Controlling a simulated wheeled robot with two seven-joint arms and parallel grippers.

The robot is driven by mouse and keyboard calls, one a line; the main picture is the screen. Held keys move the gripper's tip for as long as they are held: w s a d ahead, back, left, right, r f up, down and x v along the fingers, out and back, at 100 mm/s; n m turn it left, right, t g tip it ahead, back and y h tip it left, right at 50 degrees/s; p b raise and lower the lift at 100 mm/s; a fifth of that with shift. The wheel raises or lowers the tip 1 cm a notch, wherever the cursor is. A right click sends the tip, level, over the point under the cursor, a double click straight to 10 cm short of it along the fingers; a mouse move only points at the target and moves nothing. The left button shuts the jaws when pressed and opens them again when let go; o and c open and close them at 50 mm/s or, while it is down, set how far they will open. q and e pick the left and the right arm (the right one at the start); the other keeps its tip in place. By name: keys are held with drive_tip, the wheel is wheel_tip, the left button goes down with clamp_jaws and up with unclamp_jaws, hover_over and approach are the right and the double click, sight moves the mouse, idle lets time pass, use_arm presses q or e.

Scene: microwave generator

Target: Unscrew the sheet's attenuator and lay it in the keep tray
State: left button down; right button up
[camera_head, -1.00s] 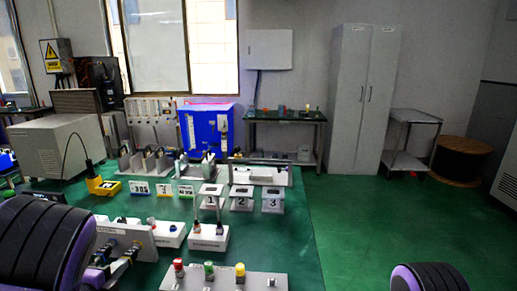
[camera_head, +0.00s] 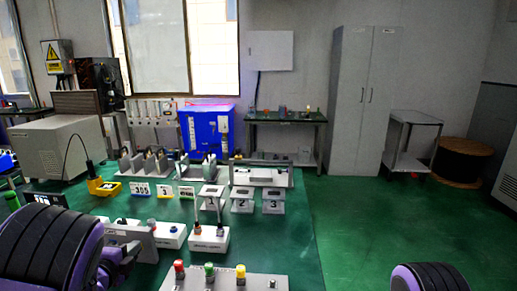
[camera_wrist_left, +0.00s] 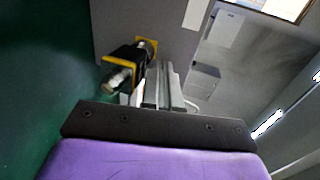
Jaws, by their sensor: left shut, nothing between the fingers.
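My left gripper (camera_head: 128,255) is shut and empty in front of the grey connector panel (camera_head: 141,236) at lower left. In the left wrist view its fingers (camera_wrist_left: 163,88) lie together just right of a metal cylindrical fitting (camera_wrist_left: 118,80) in a black and yellow mount (camera_wrist_left: 126,58). The fitting sticks out from a grey panel (camera_wrist_left: 170,30); whether it is the attenuator I cannot tell. A gap between fingers and fitting is hard to judge. My arm hides part of the panel in the head view. I cannot pick out the sheet or the keep tray. My right gripper is out of view.
Right of the panel stand a white box (camera_head: 172,240) and another with an upright post (camera_head: 209,243). A front panel carries red, green and yellow buttons (camera_head: 209,271). Numbered stands (camera_head: 241,201) and small displays (camera_head: 164,193) stand behind. The green floor at right is clear.

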use_arm(q)
drive_tip(key=shift+f, duration=0.25)
idle(0.3)
drive_tip(key=shift+a+b, duration=0.5)
drive_tip(key=shift+b, duration=0.05)
drive_tip(key=shift+a+b, duration=0.4)
drive_tip(key=shift+a, duration=0.15)
drive_tip(key=shift+r, duration=0.1)
idle(0.3)
drive_tip(key=shift+a+r, duration=0.2)
drive_tip(key=v, duration=0.2)
drive_tip(key=f+v, duration=0.1)
drive_tip(key=v, duration=0.2)
drive_tip(key=shift+s, duration=0.5)
